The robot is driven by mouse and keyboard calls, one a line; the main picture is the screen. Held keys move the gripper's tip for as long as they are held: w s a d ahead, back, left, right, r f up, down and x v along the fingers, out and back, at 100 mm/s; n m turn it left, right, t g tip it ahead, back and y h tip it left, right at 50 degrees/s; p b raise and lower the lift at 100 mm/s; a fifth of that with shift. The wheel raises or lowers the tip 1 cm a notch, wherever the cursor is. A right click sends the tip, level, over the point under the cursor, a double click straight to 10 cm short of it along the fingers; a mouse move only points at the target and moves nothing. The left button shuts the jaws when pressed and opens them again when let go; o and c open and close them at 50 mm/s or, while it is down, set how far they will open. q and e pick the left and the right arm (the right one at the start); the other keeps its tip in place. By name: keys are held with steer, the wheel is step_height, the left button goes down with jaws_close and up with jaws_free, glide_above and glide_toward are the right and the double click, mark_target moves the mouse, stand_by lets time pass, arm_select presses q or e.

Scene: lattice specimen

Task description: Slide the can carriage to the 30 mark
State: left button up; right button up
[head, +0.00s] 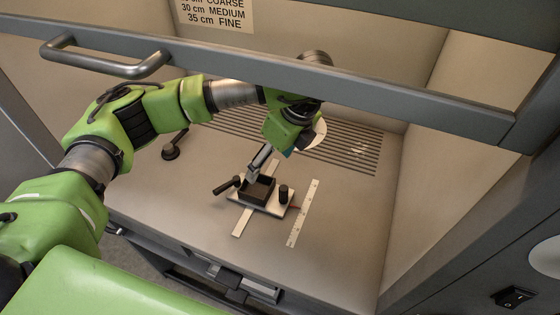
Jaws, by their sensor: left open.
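The can carriage (271,208) is a pale plate with an open black box (258,191) on it, a black handle at its left and a black knob (284,193) at its right. It sits across a pale rail (242,222) on the cabinet floor. A small red pointer faces the white ruler scale (302,215) at its right; the numbers are too small to read. My left gripper (254,174) is open, pointing down at the back left of the box; I cannot tell if it touches. My right gripper is out of view.
The raised sash with its grey bar handle (105,65) crosses above my left arm. A sign (215,13) on the back wall reads 30 cm MEDIUM, 35 cm FINE. A dark knobbed lever (171,152) stands left. The floor right of the ruler is clear.

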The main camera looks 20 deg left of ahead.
mark_target(258, 191)
arm_select(q)
steer(key=n, duration=0.1)
steer(key=d+n, duration=0.1)
steer(key=w+d+n, duration=0.1)
steer(key=n, duration=0.1)
steer(key=shift+f+y, duration=0.35)
steer(key=shift+y, duration=0.05)
steer(key=x, duration=1.3)
steer(key=shift+a+f+p, duration=0.15)
steer(key=shift+f+p, duration=0.15)
steer(key=c, duration=1.7)
